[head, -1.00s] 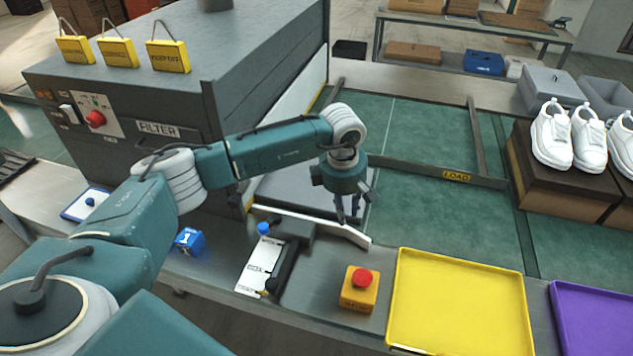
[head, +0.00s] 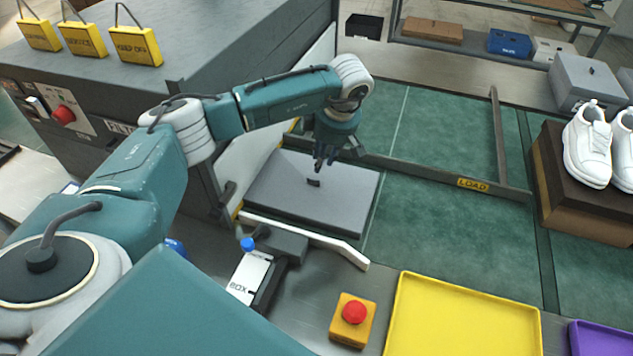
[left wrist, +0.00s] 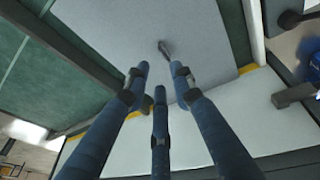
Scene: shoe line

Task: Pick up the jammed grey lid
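The grey lid (head: 335,210) lies flat on the green belt at the mouth of the dark grey filter machine. It has a small dark knob (head: 313,182) on top. My left gripper (head: 325,160) is above the lid, just behind the knob in the head view. In the left wrist view, its three blue fingers (left wrist: 158,78) are spread and empty, pointing towards the lid (left wrist: 110,35), with the knob (left wrist: 165,48) beyond the tips. The fingers look apart from the knob. The lid's left edge is close to the machine; whether they touch is unclear. My right gripper is not in view.
The filter machine (head: 215,45) stands left of the lid. A white guide rail (head: 310,240) runs along the lid's near side. A dark bar marked LOAD (head: 473,185) crosses the belt. A red stop button (head: 354,312) and yellow tray (head: 460,315) are in front.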

